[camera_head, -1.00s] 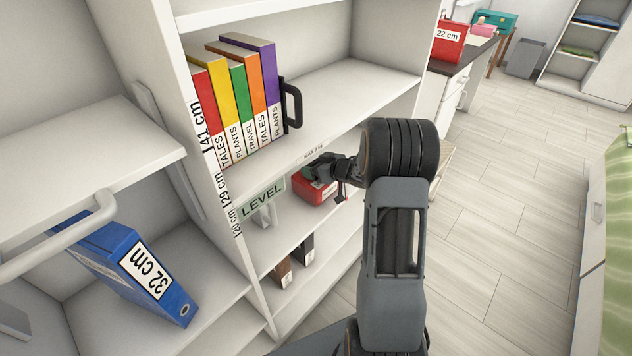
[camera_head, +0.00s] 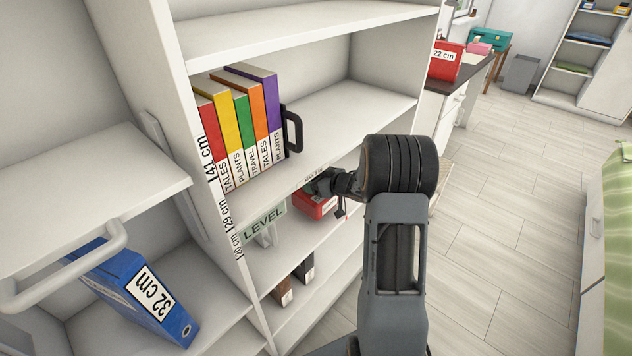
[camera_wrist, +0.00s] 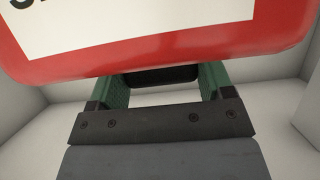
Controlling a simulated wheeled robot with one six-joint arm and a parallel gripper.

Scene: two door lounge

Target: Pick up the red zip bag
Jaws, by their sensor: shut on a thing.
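The red zip bag (camera_head: 314,206) is in the shelf bay below the row of books, partly hidden by my gripper and the shelf edge. My gripper (camera_head: 322,184) reaches in from the right and is at its top. In the wrist view the bag (camera_wrist: 200,48) fills the upper part, red with a white label. The green fingers of my gripper (camera_wrist: 164,86) stand on either side of a dark piece at the bag's edge and are shut on it. I cannot tell whether the bag touches the shelf under it.
Upright books (camera_head: 240,130) and a black handled thing (camera_head: 292,130) stand on the shelf above. A "LEVEL" sign (camera_head: 263,222) is left of the bag. Dark boxes (camera_head: 303,268) are below. A blue binder (camera_head: 135,290) leans at lower left. Open floor (camera_head: 500,220) lies right.

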